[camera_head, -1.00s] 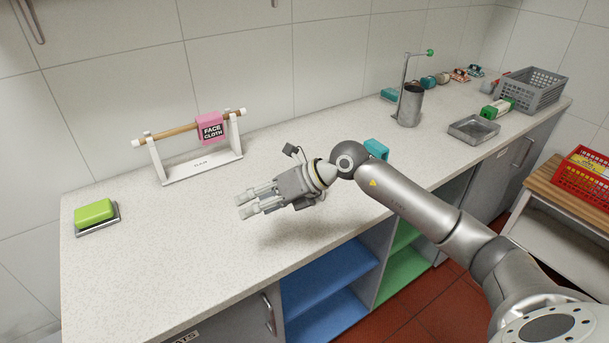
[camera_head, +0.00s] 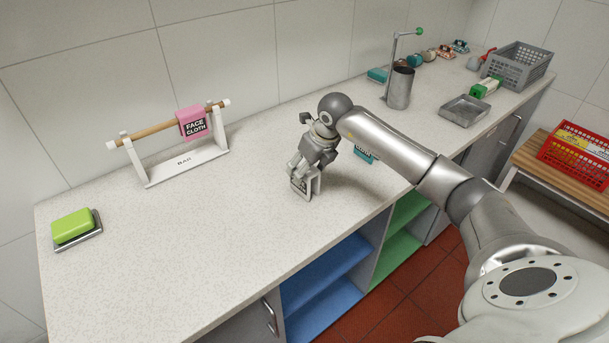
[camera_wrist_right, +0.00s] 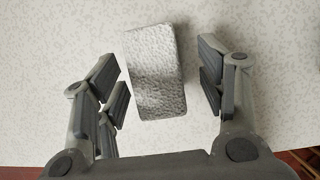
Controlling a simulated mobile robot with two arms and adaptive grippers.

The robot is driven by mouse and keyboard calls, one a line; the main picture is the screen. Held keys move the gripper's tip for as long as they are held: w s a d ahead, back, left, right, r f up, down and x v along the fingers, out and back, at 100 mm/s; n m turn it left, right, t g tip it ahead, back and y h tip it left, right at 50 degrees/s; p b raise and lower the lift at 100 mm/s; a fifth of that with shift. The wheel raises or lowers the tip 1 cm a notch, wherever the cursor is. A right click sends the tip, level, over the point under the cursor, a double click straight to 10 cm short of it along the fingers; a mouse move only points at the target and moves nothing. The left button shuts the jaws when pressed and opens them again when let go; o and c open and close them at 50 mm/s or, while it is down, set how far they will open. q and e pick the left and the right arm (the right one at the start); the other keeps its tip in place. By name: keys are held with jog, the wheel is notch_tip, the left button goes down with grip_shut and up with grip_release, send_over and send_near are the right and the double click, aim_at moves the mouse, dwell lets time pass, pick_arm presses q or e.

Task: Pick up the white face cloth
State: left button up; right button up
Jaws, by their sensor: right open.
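The white face cloth (camera_wrist_right: 155,72) shows in the right wrist view as a pale, textured block on the counter, between the two fingers. In the head view, the white cloth (camera_head: 299,187) with a dark label shows partly at my right gripper, near the middle of the counter; the fingers hide the rest. My right gripper (camera_head: 303,182) points down at it. In the right wrist view my right gripper (camera_wrist_right: 163,92) is open, with a gap on each side of the cloth. My left gripper is not in view.
A pink face cloth (camera_head: 193,123) hangs on a wooden bar rack (camera_head: 187,168) at the back left. A green block (camera_head: 72,226) sits on a dish at far left. A teal item (camera_head: 363,154) lies just right of my gripper. A metal canister (camera_head: 399,88) stands further right.

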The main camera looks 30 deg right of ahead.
jog(key=p+x, duration=0.2)
jog(key=x, duration=0.2)
jog(key=shift+w+a+f, duration=0.1)
jog(key=shift+a, duration=0.05)
jog(key=shift+w+f, duration=0.15)
jog(key=shift+f, duration=0.1)
jog(key=shift+c, duration=1.2)
jog(key=c, duration=0.9)
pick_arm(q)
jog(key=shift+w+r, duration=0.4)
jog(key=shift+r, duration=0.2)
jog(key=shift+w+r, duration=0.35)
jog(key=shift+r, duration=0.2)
pick_arm(e)
jog(key=shift+o, duration=0.2)
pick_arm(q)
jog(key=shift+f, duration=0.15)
pick_arm(e)
jog(key=shift+r, duration=0.1)
